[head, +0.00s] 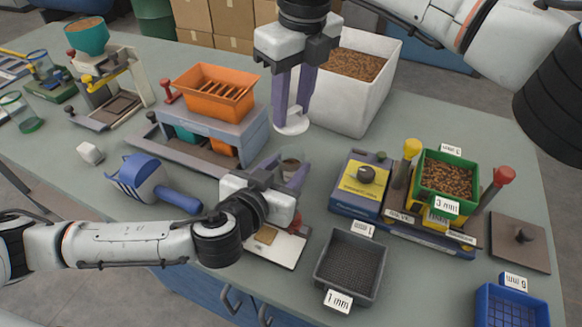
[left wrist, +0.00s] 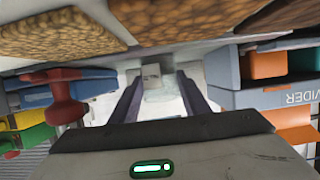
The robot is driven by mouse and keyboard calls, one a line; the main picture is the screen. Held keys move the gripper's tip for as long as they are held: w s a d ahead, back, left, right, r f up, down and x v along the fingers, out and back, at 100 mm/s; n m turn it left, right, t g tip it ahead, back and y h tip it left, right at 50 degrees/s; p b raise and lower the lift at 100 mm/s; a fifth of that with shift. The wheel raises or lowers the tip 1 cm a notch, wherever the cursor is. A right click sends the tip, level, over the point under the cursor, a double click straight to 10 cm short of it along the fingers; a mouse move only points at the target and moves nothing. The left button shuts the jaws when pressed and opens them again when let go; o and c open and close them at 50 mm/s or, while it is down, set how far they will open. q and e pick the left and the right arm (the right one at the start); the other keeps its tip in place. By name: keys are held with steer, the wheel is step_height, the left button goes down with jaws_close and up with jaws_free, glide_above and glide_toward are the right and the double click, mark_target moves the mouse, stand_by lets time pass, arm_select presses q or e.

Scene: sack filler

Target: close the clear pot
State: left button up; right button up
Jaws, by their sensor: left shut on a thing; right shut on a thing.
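The clear pot (head: 291,163) is a small see-through cup with brown grains in it. My left gripper (head: 290,178) is shut on it near the middle of the table. My right gripper (head: 291,118), upper in the head view, points down with its fingers shut on a pale round lid (head: 291,127). The lid is above and apart from the pot in the picture; its exact height over the pot I cannot tell. In the left wrist view my left gripper's fingers (left wrist: 160,90) reach forward around something pale and see-through, and the pot's outline is unclear there.
A white bin (head: 345,105) of grains stands behind the right gripper. A grey divider with an orange hopper (head: 213,97) is left. A blue scoop (head: 140,178) and dark tray (head: 350,267) lie nearer.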

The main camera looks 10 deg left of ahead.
mark_target(292, 121)
arm_select(q)
steer(key=shift+c, duration=0.2)
arm_select(e)
steer(key=shift+f, duration=2.5)
steer(key=shift+f, duration=0.1)
steer(key=shift+f, duration=0.8)
steer(key=shift+f, duration=0.65)
steer(key=o, duration=1.1)
steer(key=r, duration=0.8)
steer(key=d+r, duration=0.1)
steer(key=r, duration=0.3)
steer(key=shift+s+d, duration=0.1)
steer(key=shift+s, duration=0.3)
